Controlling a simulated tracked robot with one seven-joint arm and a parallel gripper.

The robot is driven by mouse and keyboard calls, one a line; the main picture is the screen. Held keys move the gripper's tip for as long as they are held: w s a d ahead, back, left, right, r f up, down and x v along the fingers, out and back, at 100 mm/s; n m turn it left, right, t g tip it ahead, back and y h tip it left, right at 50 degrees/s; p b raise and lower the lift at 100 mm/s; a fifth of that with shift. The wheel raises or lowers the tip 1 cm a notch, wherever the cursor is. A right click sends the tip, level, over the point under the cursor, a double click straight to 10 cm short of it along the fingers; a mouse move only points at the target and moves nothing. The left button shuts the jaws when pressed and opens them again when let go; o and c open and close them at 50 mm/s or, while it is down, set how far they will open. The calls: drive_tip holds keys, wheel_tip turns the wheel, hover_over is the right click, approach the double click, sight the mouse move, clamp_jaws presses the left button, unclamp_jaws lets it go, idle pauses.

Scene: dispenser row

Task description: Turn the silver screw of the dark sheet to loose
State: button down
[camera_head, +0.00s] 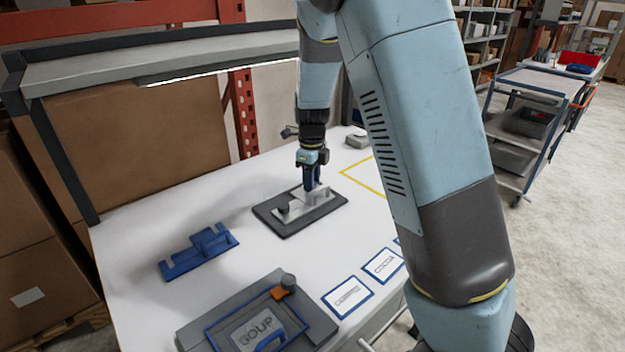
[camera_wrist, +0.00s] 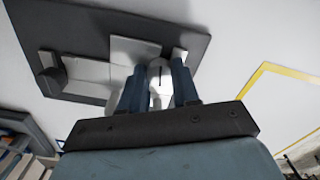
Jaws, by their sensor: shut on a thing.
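The dark sheet (camera_head: 283,228) lies on the white table, with a light metal plate (camera_head: 301,213) on it. In the wrist view the dark sheet (camera_wrist: 90,18) fills the upper left. My gripper (camera_head: 312,186) points down at the far right part of the plate. In the wrist view its two blue fingers (camera_wrist: 160,88) are shut on a rounded silver screw (camera_wrist: 158,72) with a dark slot line. The screw's lower part is hidden by the fingers. A dark grey knob (camera_head: 283,208) stands at the plate's other end.
A blue bracket (camera_head: 199,252) lies to the left. A grey fixture (camera_head: 200,332) marked SOUP, with an orange-marked knob, stands in front. Label cards (camera_head: 348,296) lie along the right edge. A yellow outline (camera_head: 352,178) marks clear table behind right. A shelf (camera_head: 160,65) overhangs the back.

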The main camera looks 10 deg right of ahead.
drive_tip(key=shift+w+d+n, duration=0.1)
drive_tip(key=shift+d+n, duration=0.05)
drive_tip(key=shift+n, duration=0.85)
drive_tip(key=shift+d+n, duration=0.1)
drive_tip(key=shift+n, duration=0.9)
drive_tip(key=c, duration=1.1)
unclamp_jaws()
drive_tip(key=o, duration=0.3)
drive_tip(key=shift+a, duration=0.1)
wheel_tip(320, 180, up, 14)
drive_tip(key=shift+f, duration=0.15)
